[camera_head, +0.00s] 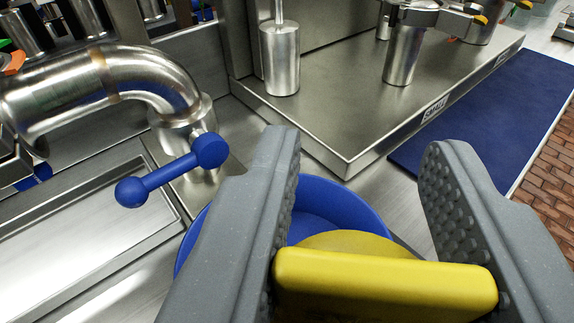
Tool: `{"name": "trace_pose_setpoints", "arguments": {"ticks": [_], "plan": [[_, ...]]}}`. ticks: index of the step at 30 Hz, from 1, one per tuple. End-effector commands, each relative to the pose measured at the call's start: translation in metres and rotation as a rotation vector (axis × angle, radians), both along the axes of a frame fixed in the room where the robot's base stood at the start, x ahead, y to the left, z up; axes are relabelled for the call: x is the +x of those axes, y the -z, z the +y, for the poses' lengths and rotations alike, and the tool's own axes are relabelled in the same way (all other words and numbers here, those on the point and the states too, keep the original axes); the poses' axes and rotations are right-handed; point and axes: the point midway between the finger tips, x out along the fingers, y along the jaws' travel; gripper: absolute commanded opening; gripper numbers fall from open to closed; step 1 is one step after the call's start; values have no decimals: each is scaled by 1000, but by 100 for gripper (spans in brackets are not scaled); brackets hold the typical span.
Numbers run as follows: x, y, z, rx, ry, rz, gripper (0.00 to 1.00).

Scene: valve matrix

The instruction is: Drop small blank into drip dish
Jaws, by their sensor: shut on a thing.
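My gripper (362,165) shows its two grey fingers with dimpled pads, shut on the yellow small blank (385,282). The blank's thick bar spans between the fingers, low in the picture. A rounded yellow part (345,242) shows just beyond the bar. The blue drip dish (340,195) is a round bowl behind and below the blank, between the fingers. The left finger hides part of the dish, and the blank covers its near part. In the picture the blank overlaps the dish; the gap between them cannot be told.
A blue-handled valve (172,172) on a bent steel pipe (120,80) stands close left of the left finger. A raised steel platform (340,110) with metal posts lies beyond the dish. A blue mat (480,120) and brick floor (556,160) lie at right.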

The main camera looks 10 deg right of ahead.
Motion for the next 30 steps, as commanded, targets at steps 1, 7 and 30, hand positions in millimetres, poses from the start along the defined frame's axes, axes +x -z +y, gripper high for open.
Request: {"name": "trace_pose_setpoints", "arguments": {"ticks": [1,7,30], "plan": [[11,-9,-2,-1,0,0,13],[45,-23,-6,-4,-3,-4,13],[60,22,-8,-7,-8,-2,13]]}}
